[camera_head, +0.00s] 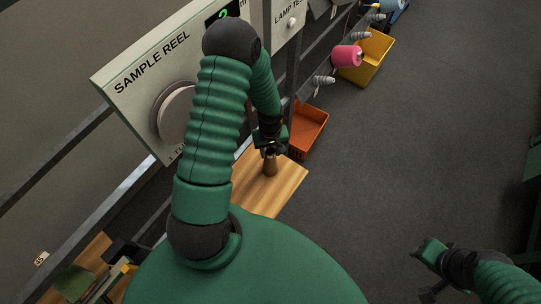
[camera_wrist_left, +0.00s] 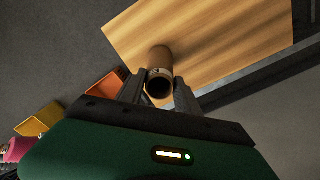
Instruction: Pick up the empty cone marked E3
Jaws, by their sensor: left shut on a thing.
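A brown cone (camera_head: 270,166) stands over the wooden board (camera_head: 288,190) in the head view. My left gripper (camera_head: 270,150) is at its top end. In the left wrist view the cone (camera_wrist_left: 159,60) sits between the two fingers of my left gripper (camera_wrist_left: 160,88), which are shut on it, and its dark open end faces the camera. I see no marking on the cone, so I cannot read whether it is E3. Whether its far end touches the board I cannot tell. My right gripper (camera_head: 430,252) is at the lower right, away from the board, and its finger opening is unclear.
An orange bin (camera_head: 309,130) is just beyond the board, with a yellow bin (camera_head: 366,58) farther back. A pink cone (camera_head: 347,56) sits on the rail by the yellow bin. The sample reel panel (camera_head: 130,85) stands left of my arm.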

